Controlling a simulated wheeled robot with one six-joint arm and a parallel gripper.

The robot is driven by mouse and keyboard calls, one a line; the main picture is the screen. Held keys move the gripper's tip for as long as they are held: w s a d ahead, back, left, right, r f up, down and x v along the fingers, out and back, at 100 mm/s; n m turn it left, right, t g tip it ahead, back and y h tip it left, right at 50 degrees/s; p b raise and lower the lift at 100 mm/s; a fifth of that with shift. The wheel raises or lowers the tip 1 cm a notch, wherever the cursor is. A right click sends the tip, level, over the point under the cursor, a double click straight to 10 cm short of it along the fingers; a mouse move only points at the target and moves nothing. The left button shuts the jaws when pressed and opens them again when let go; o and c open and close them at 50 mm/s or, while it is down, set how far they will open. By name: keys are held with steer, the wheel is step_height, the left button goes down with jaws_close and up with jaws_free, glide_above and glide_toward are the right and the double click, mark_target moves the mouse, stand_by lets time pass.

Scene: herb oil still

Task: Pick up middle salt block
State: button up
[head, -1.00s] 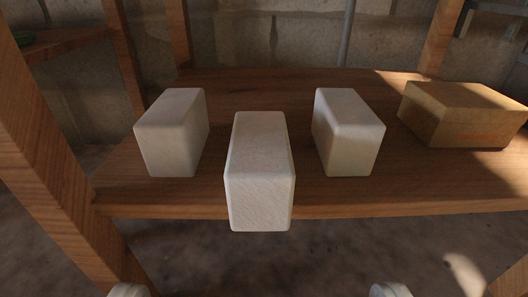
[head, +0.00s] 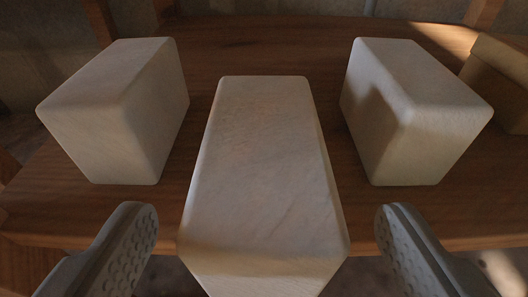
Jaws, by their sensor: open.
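The middle salt block (head: 262,175) is a pale white block with rounded edges on the wooden shelf. Its near end sticks out past the shelf's front edge, and its lower near part is cut off by the picture's bottom. My gripper (head: 262,222) is open, with one grey dimpled finger on each side of the block's near end. A gap shows between each finger and the block. A left salt block (head: 120,110) and a right salt block (head: 410,110) stand on the shelf farther back on either side.
The wooden shelf (head: 400,215) holds all three blocks, with bare wood between them. A brown box (head: 500,75) stands at the far right, partly out of view. A stone wall (head: 50,45) and wooden posts are behind.

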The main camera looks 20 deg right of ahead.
mark_target(263, 173)
steer(key=shift+x, duration=2.6)
steer(key=shift+r, duration=0.2)
jaws_close()
steer(key=shift+r, duration=4.85)
steer(key=shift+a+r, duration=0.1)
steer(key=shift+r, duration=0.05)
